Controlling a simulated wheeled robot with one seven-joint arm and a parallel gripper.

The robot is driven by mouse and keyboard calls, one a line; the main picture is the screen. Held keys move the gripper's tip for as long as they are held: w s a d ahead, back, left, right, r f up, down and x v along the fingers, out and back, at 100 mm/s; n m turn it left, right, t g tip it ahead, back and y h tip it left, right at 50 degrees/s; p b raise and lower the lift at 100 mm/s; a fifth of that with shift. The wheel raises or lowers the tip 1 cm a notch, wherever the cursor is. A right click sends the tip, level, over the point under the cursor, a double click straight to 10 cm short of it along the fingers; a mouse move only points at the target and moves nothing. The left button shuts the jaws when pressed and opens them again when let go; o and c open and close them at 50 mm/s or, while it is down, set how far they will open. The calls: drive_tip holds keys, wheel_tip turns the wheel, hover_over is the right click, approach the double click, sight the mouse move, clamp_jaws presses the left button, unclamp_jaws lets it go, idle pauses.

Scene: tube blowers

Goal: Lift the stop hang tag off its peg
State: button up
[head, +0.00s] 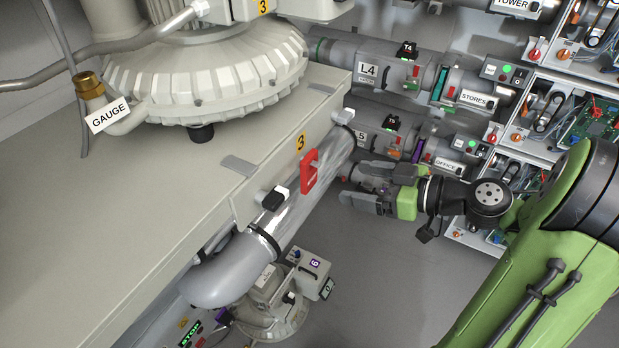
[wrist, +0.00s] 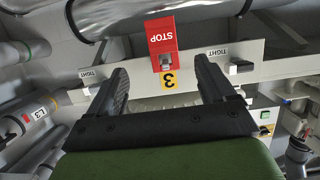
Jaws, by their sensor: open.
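The stop hang tag (head: 309,172) is a red plate on the edge of the beige deck, next to a yellow "3" label. In the wrist view the tag (wrist: 162,36) shows upside down, with a small grey peg (wrist: 167,62) at its lower end. My gripper (head: 346,184) is open and empty, to the right of the tag in the head view and apart from it. In the wrist view my gripper's fingers (wrist: 161,72) stand wide on either side of the tag's line, with the tag beyond their tips.
A silver pipe (head: 295,215) runs close by the tag. Latches marked TIGHT (wrist: 238,66) sit on the deck edge at both sides. A large finned blower (head: 205,80) stands on the deck. Labelled tubes and electronics racks (head: 580,120) fill the right. Grey floor (head: 370,290) lies below.

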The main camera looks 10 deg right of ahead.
sight(312, 175)
drive_tip(key=x, duration=1.4)
drive_tip(key=shift+s+a+p, duration=0.1)
drive_tip(key=shift+a+p, duration=0.05)
drive_tip(key=shift+p, duration=0.2)
drive_tip(key=shift+s, duration=0.1)
drive_tip(key=shift+c, duration=0.8)
drive_tip(key=c, duration=0.9)
drive_tip(key=shift+r, duration=0.1)
